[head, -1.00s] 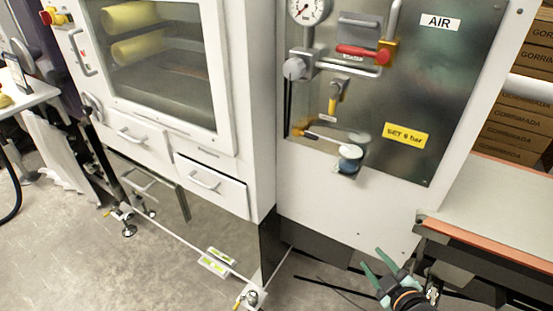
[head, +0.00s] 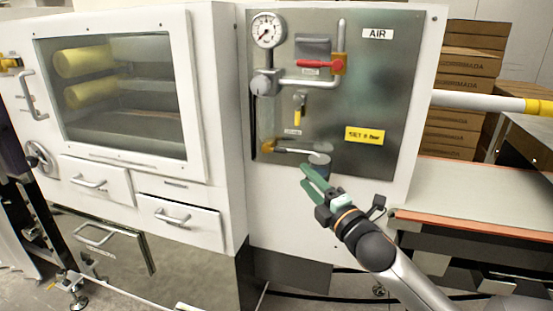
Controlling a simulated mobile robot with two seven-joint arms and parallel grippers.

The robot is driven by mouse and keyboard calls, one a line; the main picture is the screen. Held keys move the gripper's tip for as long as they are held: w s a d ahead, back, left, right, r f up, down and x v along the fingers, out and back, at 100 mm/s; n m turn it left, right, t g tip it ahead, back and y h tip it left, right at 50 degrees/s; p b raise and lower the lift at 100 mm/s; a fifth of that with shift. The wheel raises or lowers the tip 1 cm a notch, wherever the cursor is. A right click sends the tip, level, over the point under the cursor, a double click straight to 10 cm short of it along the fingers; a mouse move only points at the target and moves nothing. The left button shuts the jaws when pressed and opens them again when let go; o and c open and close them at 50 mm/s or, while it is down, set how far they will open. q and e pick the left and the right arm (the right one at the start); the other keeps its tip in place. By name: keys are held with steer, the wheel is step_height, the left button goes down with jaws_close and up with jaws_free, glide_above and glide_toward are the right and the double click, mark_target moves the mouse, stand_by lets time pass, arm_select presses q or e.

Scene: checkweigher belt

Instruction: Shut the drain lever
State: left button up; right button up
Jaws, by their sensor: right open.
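The steel air panel (head: 380,100) shows in the head view with several valve handles. A small yellow-tipped lever (head: 299,108) hangs downward at mid-panel. Below it, a brass-coloured fitting (head: 268,147) has a slim pale lever (head: 300,150) pointing right, roughly level. The small labels are unreadable, so I cannot tell for certain which is the drain lever. My right gripper (head: 305,176) has green fingers, open and empty, pointing up-left just below the pale lever, near the panel's lower edge. It appears apart from the lever, though depth is hard to judge. My left gripper is out of view.
Above are a red handle (head: 318,63), a pressure gauge (head: 267,30) and pipes. A conveyor belt (head: 490,190) lies to the right, a cabinet with drawers (head: 180,215) to the left.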

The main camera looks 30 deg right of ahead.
mark_target(276, 150)
steer(key=w+r, duration=0.1)
steer(key=w, duration=1)
steer(key=shift+w+d+r, duration=0.25)
steer(key=shift+d+r, duration=0.05)
steer(key=shift+d, duration=0.15)
jaws_close()
